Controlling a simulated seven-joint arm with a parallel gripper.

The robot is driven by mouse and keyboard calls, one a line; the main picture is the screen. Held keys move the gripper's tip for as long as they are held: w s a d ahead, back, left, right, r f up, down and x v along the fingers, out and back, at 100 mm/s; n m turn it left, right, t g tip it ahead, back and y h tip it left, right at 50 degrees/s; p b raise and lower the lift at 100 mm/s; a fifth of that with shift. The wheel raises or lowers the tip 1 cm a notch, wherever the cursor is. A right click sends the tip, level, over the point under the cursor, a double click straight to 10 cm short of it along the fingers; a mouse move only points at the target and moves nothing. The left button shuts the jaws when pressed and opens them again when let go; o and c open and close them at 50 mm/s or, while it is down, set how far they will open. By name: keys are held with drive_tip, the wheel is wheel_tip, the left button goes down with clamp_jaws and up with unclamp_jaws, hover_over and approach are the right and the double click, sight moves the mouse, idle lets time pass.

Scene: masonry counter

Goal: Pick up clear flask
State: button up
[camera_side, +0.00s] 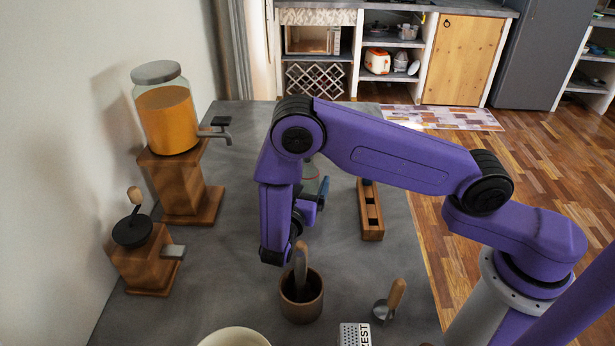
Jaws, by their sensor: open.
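A clear glass vessel (311,171), which looks like the clear flask, stands on the grey counter, mostly hidden behind my arm. Only a part of it shows, with a thin reddish band. My gripper (321,190) is open beside it, close to its near side, with its fingers partly hidden by my wrist. I cannot tell whether the fingers touch the flask or are around it.
A wooden slotted rack (371,222) stands to the right. A brown mortar with a pestle (301,305), a scoop (384,308), a grater (354,335) and a cream bowl (235,338) are in front. A juice dispenser (167,120) and a wooden grinder (146,262) stand left.

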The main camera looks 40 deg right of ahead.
sight(304, 181)
drive_tip(key=shift+x, duration=1.65)
drive_tip(key=c, duration=1.2)
drive_tip(key=shift+r, duration=0.1)
